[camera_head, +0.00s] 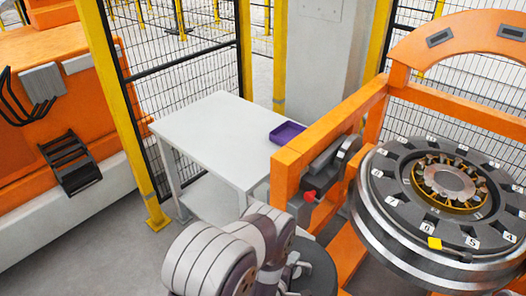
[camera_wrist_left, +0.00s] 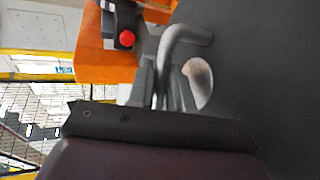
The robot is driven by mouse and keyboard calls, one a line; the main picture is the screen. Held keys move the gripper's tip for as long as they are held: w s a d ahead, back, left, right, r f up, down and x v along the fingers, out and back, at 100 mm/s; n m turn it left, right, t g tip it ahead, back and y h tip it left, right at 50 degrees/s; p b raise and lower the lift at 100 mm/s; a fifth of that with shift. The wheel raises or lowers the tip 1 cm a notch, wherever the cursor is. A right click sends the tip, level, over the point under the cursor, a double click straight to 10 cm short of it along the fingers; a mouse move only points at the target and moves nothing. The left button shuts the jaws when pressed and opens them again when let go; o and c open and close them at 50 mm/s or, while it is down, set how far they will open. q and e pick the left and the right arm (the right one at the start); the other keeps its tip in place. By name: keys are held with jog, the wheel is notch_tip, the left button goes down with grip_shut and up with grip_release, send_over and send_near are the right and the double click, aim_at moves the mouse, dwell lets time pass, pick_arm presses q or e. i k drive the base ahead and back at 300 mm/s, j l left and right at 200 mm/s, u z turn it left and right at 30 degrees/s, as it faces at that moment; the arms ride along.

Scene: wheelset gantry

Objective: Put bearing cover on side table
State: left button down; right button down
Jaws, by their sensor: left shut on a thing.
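The bearing cover (camera_head: 319,272) is a dark grey disc low in the head view, partly hidden behind my left arm. In the left wrist view the cover (camera_wrist_left: 262,70) fills the right side, with a bent grey handle (camera_wrist_left: 186,33) on its face. My left gripper (camera_head: 298,268) is shut on this handle; its fingers (camera_wrist_left: 166,92) also show in the wrist view. The side table (camera_head: 205,125) is white, with a lower shelf, and stands beyond and to the left of the gripper. My right gripper is not in view.
A purple tray (camera_head: 288,132) sits at the table's right edge; the rest of the top is clear. An orange gantry frame (camera_head: 330,127) stands right of the table, beside the large wheel (camera_head: 400,235) with its exposed bearing (camera_head: 448,184). Mesh fencing is behind the table.

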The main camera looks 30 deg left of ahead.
aim_at(225, 137)
jog(key=j, duration=3.95)
jog(key=i, duration=0.05)
